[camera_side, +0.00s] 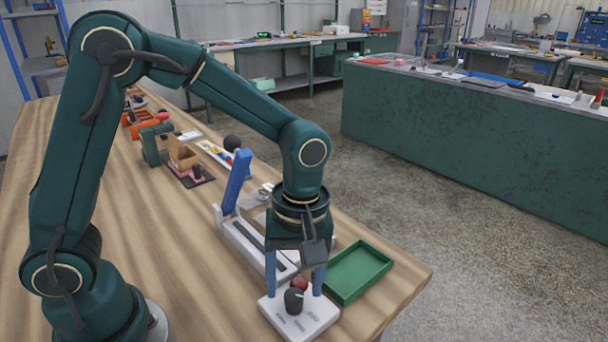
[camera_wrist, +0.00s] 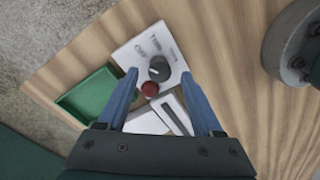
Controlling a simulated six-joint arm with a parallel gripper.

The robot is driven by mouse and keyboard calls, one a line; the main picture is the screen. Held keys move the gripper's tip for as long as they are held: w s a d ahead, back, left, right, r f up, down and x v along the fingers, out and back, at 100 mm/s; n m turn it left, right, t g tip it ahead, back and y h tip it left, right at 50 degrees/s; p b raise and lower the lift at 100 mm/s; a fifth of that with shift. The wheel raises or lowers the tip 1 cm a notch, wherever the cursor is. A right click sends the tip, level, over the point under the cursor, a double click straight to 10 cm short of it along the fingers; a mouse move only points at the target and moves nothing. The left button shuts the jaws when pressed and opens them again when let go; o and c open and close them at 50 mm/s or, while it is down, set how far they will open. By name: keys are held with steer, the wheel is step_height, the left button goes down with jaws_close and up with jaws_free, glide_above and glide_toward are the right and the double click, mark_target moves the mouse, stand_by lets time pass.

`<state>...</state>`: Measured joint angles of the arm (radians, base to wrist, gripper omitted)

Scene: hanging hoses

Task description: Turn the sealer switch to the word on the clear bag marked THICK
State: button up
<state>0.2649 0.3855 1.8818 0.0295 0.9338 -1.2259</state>
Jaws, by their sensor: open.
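The sealer switch is a dark round knob (camera_side: 294,301) on a white panel (camera_side: 318,317) at the table's near end; it also shows in the wrist view (camera_wrist: 159,69). A red button or lamp (camera_wrist: 149,89) sits beside it. Grey words are printed on the panel (camera_wrist: 140,52), too small to read surely. My gripper (camera_side: 295,294) is open, pointing down, with its blue fingers on either side of the knob; in the wrist view the fingertips (camera_wrist: 159,74) flank it with gaps. I cannot make out a clear bag marked THICK.
The white sealer base (camera_side: 250,243) with a raised blue lever (camera_side: 235,180) stands behind the panel. An empty green tray (camera_side: 358,272) lies to the right, near the table edge. Several small items and fixtures, including an orange bin (camera_side: 136,128), stand farther back. Bare wood lies left.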

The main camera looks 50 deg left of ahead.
steer(key=shift+f, duration=0.8)
jaws_close()
